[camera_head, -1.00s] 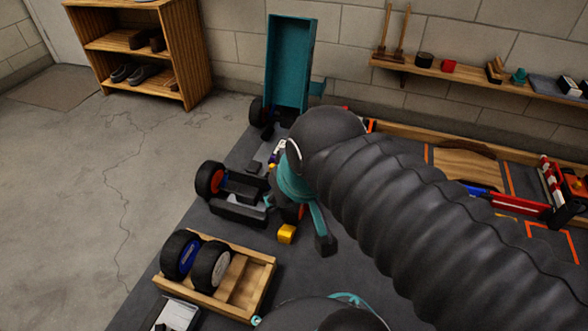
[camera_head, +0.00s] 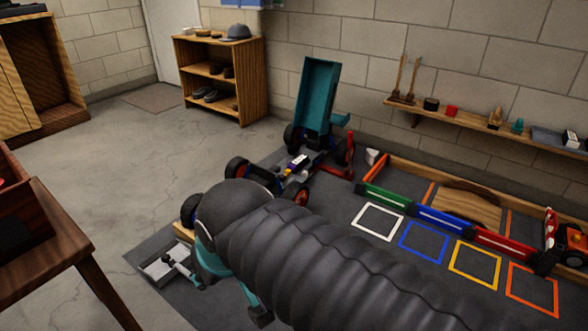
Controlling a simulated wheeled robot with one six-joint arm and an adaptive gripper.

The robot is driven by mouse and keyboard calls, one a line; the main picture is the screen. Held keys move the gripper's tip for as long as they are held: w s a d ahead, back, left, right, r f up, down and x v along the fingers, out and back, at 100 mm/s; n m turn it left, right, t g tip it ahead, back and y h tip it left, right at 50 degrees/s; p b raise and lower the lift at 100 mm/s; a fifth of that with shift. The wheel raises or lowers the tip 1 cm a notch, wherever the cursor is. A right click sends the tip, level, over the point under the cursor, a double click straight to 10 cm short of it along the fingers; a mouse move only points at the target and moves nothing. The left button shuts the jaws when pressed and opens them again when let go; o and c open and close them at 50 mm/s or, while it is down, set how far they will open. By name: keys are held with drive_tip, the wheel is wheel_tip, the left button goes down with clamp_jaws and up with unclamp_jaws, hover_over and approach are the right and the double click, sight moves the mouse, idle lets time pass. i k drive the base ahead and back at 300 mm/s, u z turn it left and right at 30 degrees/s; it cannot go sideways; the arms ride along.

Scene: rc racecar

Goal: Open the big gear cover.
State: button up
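The racecar chassis (camera_head: 297,172) stands on the dark mat beyond my arm, with wheels and small coloured parts showing. A teal body shell (camera_head: 318,95) stands upright at its far end. I cannot pick out the big gear cover at this size; part of the car's near side is behind my arm. My gripper (camera_head: 228,291) is at the lower left of my arm, nearer than the car and apart from it. Teal finger parts and a dark fingertip show, but the ribbed arm hides most of it. I cannot see anything held.
A grey-white tray with a small tool (camera_head: 168,262) lies left of my gripper. White, blue, yellow and orange squares (camera_head: 379,222) mark the mat at right, below coloured bars (camera_head: 440,221). A wooden table (camera_head: 62,235) stands at left. Bare floor lies between table and mat.

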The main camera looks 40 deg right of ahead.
sight(316, 160)
drive_tip(key=z, duration=0.65)
drive_tip(key=i, duration=0.45)
drive_tip(key=z, duration=1.05)
drive_tip(key=i, duration=1.6)
drive_tip(key=z, duration=0.2)
